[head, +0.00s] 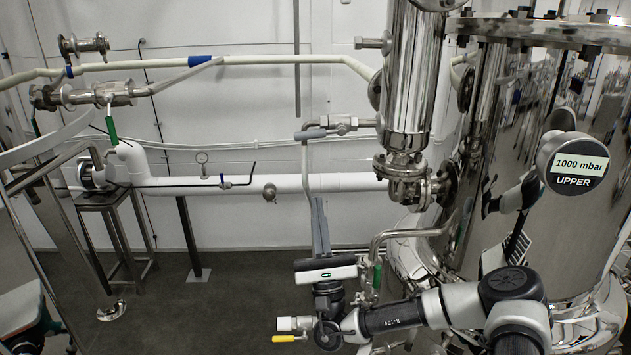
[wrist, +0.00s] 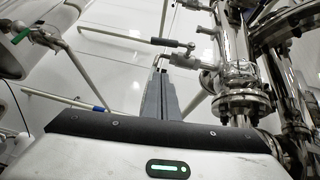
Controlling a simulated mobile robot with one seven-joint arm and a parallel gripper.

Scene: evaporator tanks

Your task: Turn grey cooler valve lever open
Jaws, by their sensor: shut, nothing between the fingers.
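The grey valve lever (head: 310,133) is on a small metal valve (head: 342,125) on the thin pipe left of the shiny upright cylinder. It lies roughly level and points left from the valve. It also shows in the wrist view (wrist: 165,42), just above my fingertips. My gripper (head: 317,202) points upward below the lever, with its long grey fingers together and nothing between them. In the wrist view my fingertips (wrist: 159,73) appear a little below the lever. I see no clear contact, and the exact depth gap cannot be told.
A large shiny tank (head: 540,180) with an UPPER gauge (head: 572,163) fills the right side. A white pipe (head: 320,182) runs along the wall behind my fingers. A green lever (head: 377,275) is right of my gripper. Open floor (head: 240,290) lies to the left.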

